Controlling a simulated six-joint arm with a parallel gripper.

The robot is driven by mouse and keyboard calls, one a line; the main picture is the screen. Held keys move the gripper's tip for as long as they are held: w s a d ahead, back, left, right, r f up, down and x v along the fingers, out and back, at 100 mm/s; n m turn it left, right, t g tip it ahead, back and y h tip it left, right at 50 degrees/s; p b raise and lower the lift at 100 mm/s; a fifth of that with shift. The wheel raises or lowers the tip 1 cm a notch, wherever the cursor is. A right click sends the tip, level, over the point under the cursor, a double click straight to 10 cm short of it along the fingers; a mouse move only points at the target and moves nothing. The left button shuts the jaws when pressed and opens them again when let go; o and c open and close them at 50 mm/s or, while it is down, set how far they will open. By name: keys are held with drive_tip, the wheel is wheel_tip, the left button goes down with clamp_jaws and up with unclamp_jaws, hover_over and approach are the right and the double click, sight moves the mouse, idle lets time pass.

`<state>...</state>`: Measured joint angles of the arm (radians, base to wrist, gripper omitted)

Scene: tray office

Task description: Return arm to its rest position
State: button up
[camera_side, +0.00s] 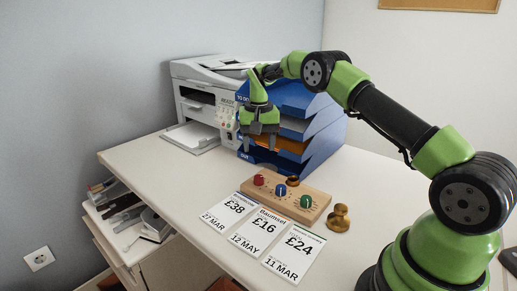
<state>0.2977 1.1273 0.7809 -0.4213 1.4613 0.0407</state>
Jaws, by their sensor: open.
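My green and black arm reaches in from the right side of the side view. My gripper (258,143) points down with its fingers apart and nothing between them. It hangs in front of the left part of the blue letter trays (318,150) and hides part of their front. It is above and behind the wooden board (291,207), apart from it.
A white printer (208,95) stands left of the trays. The board carries red, blue and green knobs. Three price cards (261,232) lie in front, with a brass-coloured stamp (338,218) beside them. An open drawer (128,218) holds stationery. The desk's left front is clear.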

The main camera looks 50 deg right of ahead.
drive_tip(key=s+a+r+n+t, duration=0.15)
drive_tip(key=s+a+r, duration=0.25)
drive_tip(key=r, duration=0.5)
drive_tip(key=s+a+r+n+t, duration=0.15)
drive_tip(key=s+a+r, duration=0.3)
drive_tip(key=r, duration=0.45)
drive_tip(key=s+a+n+t+y, duration=0.1)
drive_tip(key=s+a+t, duration=0.1)
drive_tip(key=s, duration=0.7)
drive_tip(key=s+a+t+y, duration=0.1)
drive_tip(key=s+a, duration=0.4)
drive_tip(key=s, duration=0.5)
drive_tip(key=shift+s+n+t, duration=0.25)
drive_tip(key=shift+n+t, duration=0.15)
drive_tip(key=shift+t, duration=0.2)
drive_tip(key=shift+a+r, duration=0.1)
